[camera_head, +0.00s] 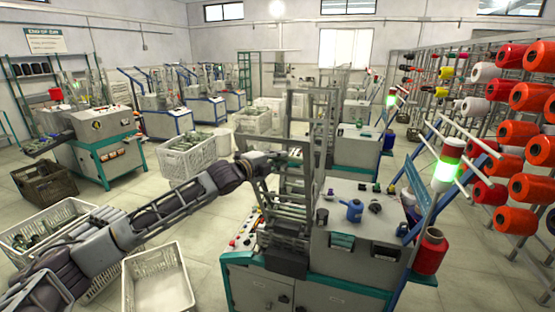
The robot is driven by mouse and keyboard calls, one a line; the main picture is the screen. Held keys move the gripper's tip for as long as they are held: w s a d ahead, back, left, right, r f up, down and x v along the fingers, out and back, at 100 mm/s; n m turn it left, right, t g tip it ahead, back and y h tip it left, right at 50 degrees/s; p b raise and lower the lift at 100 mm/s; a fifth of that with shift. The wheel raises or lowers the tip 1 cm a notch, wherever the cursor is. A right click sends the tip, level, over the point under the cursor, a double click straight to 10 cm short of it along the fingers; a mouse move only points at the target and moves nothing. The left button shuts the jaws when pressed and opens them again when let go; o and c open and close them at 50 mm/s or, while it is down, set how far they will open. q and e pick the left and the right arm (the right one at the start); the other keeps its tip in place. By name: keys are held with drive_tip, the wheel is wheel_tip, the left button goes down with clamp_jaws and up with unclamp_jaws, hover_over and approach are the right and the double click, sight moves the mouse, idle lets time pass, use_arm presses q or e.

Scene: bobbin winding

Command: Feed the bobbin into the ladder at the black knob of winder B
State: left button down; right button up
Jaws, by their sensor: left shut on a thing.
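The nearest winder (355,250) has a grey top on a teal-edged cabinet, with dark knobs (375,207) and a blue part on top. No letter is readable on it. Its upright metal ladder (292,205) stands at the left side of this top. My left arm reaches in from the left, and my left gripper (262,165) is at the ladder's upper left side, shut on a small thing. The bobbin cannot be made out there; gripper and ladder bars overlap. Whether it touches the ladder cannot be told. My right gripper is not in view.
A white crate (157,285) stands on the floor below my left arm, with another holding parts beside it. A green-lit lamp (447,170) and red cone (431,252) stand right of the winder. A rack of red cones (530,97) fills the right side.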

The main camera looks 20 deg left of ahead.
use_arm(q)
drive_tip(key=shift+w+f, duration=0.1)
drive_tip(key=shift+w+f, duration=0.25)
drive_tip(key=shift+f, duration=0.35)
drive_tip(key=shift+w+f, duration=0.3)
drive_tip(key=shift+f, duration=0.3)
drive_tip(key=shift+w+f, duration=0.25)
drive_tip(key=shift+f, duration=0.35)
drive_tip(key=c, duration=0.9)
unclamp_jaws()
drive_tip(key=shift+c, duration=0.2)
drive_tip(key=s+a+r+p, duration=0.1)
drive_tip(key=s+a+r, duration=0.2)
drive_tip(key=s+r, duration=0.2)
drive_tip(key=shift+s+r, duration=0.15)
drive_tip(key=shift+s, duration=1.6)
